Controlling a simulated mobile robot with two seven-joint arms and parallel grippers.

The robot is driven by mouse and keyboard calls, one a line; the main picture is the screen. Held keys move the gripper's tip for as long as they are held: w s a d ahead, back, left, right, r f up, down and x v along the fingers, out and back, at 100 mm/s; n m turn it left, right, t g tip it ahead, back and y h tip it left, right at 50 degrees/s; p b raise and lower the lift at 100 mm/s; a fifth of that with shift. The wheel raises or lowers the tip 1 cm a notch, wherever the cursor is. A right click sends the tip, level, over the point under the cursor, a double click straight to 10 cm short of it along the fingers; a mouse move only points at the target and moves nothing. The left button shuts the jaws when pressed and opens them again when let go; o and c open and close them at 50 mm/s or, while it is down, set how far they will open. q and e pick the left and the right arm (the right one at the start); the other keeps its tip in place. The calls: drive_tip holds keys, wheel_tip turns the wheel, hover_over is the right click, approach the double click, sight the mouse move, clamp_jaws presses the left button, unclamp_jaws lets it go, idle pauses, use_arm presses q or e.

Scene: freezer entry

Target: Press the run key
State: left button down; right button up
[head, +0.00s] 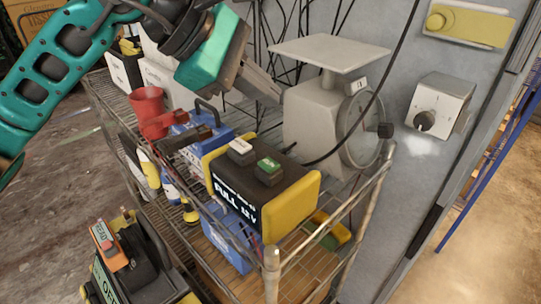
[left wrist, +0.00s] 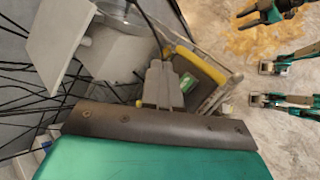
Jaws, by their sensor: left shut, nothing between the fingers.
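A yellow and black box (head: 228,188) with a display reading "FULL 12V" stands on the wire cart. On its top are a green-faced key (head: 269,168) and a key with a pale face (head: 241,150); their lettering is too small to read. My left gripper (head: 277,95) is shut and empty, above and behind the box, near the scale. In the left wrist view, its closed fingers (left wrist: 162,66) overlap the view of the box, and the green key (left wrist: 187,83) shows just right of them.
A grey scale (head: 318,118) with a flat pan stands behind the box. A red cup (head: 149,108) and a blue case (head: 203,136) are to the left. A wall switch box (head: 440,103) is at right.

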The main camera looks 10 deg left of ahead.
use_arm(q)
drive_tip(key=b, duration=0.4)
hover_over(263, 165)
wheel_tip(263, 165, down, 8)
drive_tip(key=shift+r, duration=0.1)
drive_tip(key=shift+f+b, duration=0.5)
drive_tip(key=shift+f, duration=0.05)
idle(1.6)
drive_tip(key=shift+f+b, duration=0.4)
drive_tip(key=shift+b, duration=0.2)
drive_tip(key=shift+f+b, duration=0.5)
drive_tip(key=shift+b, duration=0.1)
idle(0.5)
idle(0.3)
drive_tip(key=shift+r+p, duration=0.45)
drive_tip(key=shift+r, duration=0.45)
